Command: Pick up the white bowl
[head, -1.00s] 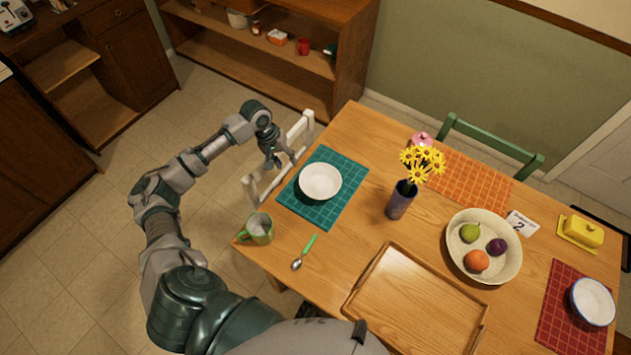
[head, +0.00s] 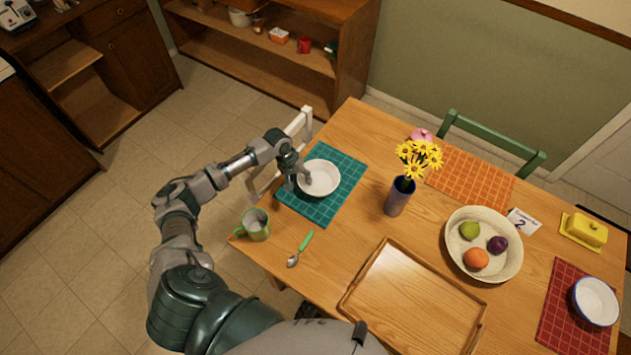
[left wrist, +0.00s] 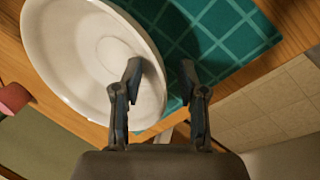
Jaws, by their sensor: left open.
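The white bowl (head: 320,177) sits upright on the teal placemat (head: 323,211) at the left end of the table. It also shows large in the left wrist view (left wrist: 75,45). My left gripper (head: 299,180) is open at the left rim of the bowl. In the left wrist view the two fingers (left wrist: 160,75) straddle the rim, one over the inside of the bowl and one outside above the placemat. I cannot tell whether either finger touches the bowl. My right gripper is not in view.
A green mug (head: 255,225) and a green-handled spoon (head: 300,249) lie near the left edge. A purple vase with yellow flowers (head: 399,197) stands right of the placemat. A wooden tray (head: 415,297) is in front. A white chair (head: 262,183) is behind my left arm.

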